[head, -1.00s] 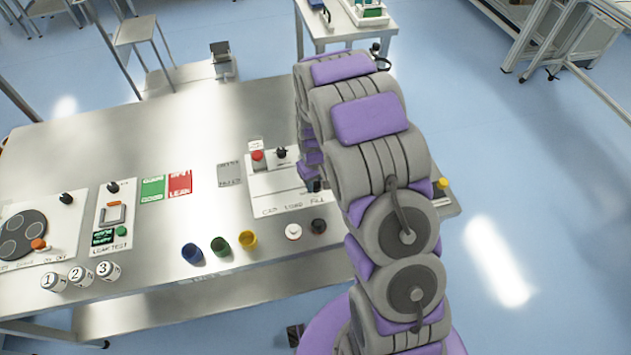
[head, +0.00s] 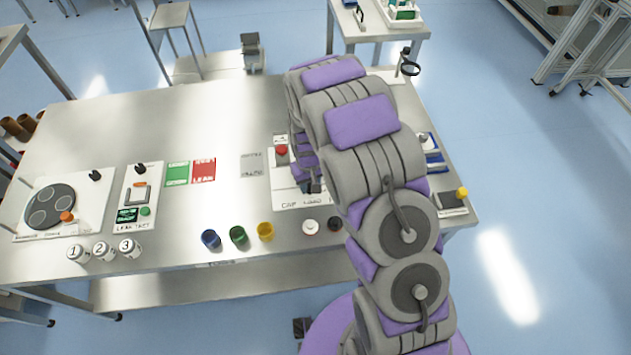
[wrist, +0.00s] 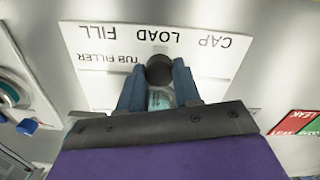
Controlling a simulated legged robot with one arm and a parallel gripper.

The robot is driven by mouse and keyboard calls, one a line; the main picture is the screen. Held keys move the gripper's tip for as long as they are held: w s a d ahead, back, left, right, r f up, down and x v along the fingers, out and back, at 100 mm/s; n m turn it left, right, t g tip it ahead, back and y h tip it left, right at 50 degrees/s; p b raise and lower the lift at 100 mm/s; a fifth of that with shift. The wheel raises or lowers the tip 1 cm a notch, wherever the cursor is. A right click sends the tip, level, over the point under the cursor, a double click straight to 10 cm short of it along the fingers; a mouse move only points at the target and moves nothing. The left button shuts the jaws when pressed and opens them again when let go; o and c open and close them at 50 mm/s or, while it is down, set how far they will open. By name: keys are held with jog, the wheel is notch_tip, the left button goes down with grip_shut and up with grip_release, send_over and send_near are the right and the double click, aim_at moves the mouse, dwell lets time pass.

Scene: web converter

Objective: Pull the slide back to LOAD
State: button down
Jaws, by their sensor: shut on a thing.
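The white tub filler panel (wrist: 85,75) reads CAP, LOAD and FILL, upside down in the wrist view. In the head view its front edge (head: 290,204) shows left of my arm. A round black knob (wrist: 159,70), seemingly the slide's, sits between my fingertips, roughly in line with the LOAD word. My gripper (wrist: 158,82) is shut on this knob. A pale greenish, labelled thing (wrist: 161,99) shows between the fingers, mostly hidden. In the head view my arm hides the knob and most of the slide.
White (head: 310,226) and black (head: 334,224) round pieces and blue (head: 210,239), green (head: 238,235) and yellow (head: 265,231) cups stand in front. A yellow-knobbed device (head: 461,192) is at right.

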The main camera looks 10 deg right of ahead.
jog(key=shift+d, duration=0.15)
jog(key=c, duration=0.8)
grip_release()
jog(key=shift+d, duration=0.15)
jog(key=shift+r, duration=0.1)
jog(key=shift+r, duration=0.35)
notch_tip(320, 180, up, 16)
jog(key=shift+r+p, duration=0.15)
jog(key=shift+p, duration=1.1)
